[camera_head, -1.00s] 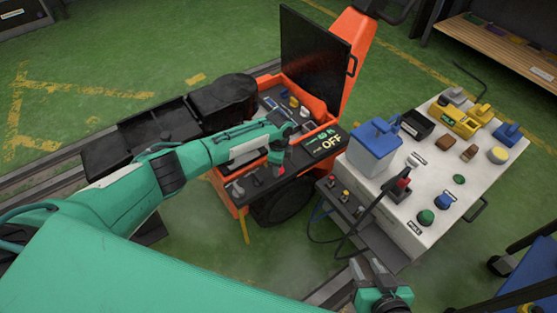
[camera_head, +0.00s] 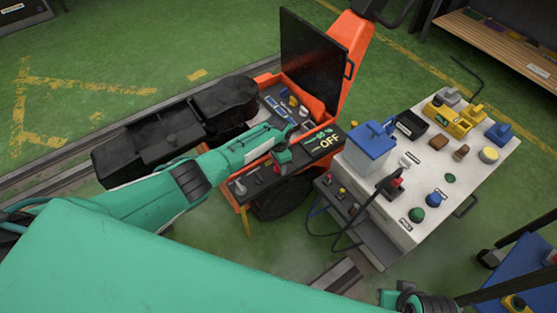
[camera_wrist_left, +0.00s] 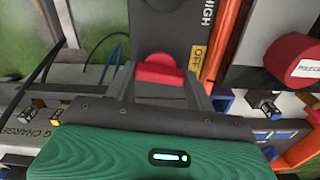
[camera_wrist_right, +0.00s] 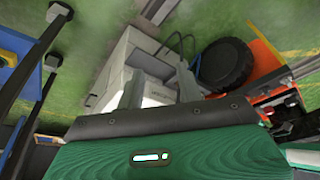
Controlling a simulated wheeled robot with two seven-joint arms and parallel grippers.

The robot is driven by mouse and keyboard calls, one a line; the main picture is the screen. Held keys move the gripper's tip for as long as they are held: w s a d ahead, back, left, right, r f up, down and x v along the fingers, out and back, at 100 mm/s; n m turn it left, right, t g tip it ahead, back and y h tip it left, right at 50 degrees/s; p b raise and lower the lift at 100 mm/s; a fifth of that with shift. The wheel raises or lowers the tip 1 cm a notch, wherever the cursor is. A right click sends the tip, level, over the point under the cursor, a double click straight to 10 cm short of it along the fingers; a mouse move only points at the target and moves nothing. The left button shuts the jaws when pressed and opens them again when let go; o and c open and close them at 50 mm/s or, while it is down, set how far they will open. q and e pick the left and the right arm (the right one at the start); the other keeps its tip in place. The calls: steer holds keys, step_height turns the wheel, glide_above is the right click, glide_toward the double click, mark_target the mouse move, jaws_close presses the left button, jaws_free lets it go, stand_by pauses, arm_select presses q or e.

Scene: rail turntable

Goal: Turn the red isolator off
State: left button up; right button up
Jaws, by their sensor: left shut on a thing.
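The red isolator handle (camera_wrist_left: 160,76) lies between the two fingers of my left gripper (camera_wrist_left: 162,84) in the left wrist view. It sits on a dark panel with a yellow OFF label (camera_wrist_left: 199,56) beside it. In the head view my left gripper (camera_head: 284,160) is down at the front of the orange machine (camera_head: 330,90), shut on the handle, which it mostly hides.
A second red knob (camera_wrist_left: 292,62) is right of the handle in the left wrist view. A white bench (camera_head: 400,215) with a blue-lidded box (camera_head: 370,145) and several coloured parts stands right of the machine. Cables hang at its near side. Green floor is clear at the upper left.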

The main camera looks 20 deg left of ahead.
arm_select(q)
steer(key=shift+n+p, duration=0.3)
steer(key=shift+n, duration=0.5)
arm_select(e)
steer(key=shift+x, duration=0.95)
steer(key=shift+s+f, duration=0.1)
steer(key=shift+f, duration=0.05)
arm_select(q)
steer(key=o, duration=1)
steer(key=shift+r, duration=0.1)
steer(key=shift+r, duration=0.2)
step_height(320, 180, up, 13)
steer(key=p, duration=0.3)
steer(key=shift+r+p, duration=0.15)
steer(key=shift+p, duration=0.2)
arm_select(e)
step_height(320, 180, down, 8)
steer(key=g, duration=0.1)
steer(key=shift+s, duration=0.25)
